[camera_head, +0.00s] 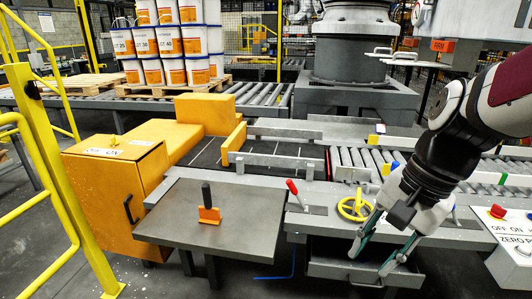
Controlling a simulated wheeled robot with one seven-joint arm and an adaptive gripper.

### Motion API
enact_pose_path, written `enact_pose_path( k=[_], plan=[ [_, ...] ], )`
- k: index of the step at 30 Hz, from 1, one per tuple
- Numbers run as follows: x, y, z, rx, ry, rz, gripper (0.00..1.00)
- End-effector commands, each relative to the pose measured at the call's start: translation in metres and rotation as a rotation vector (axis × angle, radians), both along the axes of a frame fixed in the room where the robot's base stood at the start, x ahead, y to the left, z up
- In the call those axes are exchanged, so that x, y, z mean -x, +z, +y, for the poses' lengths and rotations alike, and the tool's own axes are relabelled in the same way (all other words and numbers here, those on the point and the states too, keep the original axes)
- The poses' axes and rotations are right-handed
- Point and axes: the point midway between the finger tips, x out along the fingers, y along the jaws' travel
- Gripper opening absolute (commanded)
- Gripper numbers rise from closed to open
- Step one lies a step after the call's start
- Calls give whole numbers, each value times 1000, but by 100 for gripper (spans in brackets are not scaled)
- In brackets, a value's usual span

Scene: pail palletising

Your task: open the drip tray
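My gripper (371,262) hangs down at the right of the picture, in front of the conveyor's front edge. Its two teal-edged fingers are spread apart with nothing visible between them. Below the conveyor frame is a grey drawer-like tray (328,268), which looks like the drip tray. The fingertips overlap the tray's upper right part in the picture; I cannot tell whether they touch it. The right side of the tray is partly hidden by my gripper, and its handle is not clear.
A yellow handwheel (356,208) and a red-handled lever (293,189) sit close by on the conveyor frame. A grey table (215,235) with an orange-based tool stands left. A button panel (512,228) is at right. Yellow railings (50,165) bound the left.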

Motion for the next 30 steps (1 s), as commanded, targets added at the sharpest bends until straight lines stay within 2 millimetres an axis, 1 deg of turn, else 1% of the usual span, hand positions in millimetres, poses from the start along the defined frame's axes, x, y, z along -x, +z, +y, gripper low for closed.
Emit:
enact_pose_path(
  k=[1, 5, 8, 9, 11, 12, 14, 18, 20, 21, 23, 24, 29, 30],
  plan=[
    [-12, -16, -5, -37, -76, 39, 31],
    [-42, -52, -19, -155, -316, 148, 31],
    [-66, -83, -34, -258, -521, 242, 31],
    [-76, -95, -40, -300, -601, 279, 31],
    [-89, -115, -51, -365, -723, 337, 31],
    [-98, -128, -58, -409, -804, 378, 31],
    [-110, -149, -70, -475, -923, 438, 31],
    [-134, -199, -102, -639, -1196, 584, 31],
    [-143, -222, -116, -715, -1309, 650, 31],
    [-148, -237, -126, -766, -1384, 697, 31],
    [-155, -261, -142, -845, -1493, 768, 31],
    [-159, -277, -153, -901, -1563, 815, 31],
    [-169, -343, -197, -1139, -1824, 1019, 31],
    [-169, -361, -208, -1203, -1884, 1076, 31]
  ],
)
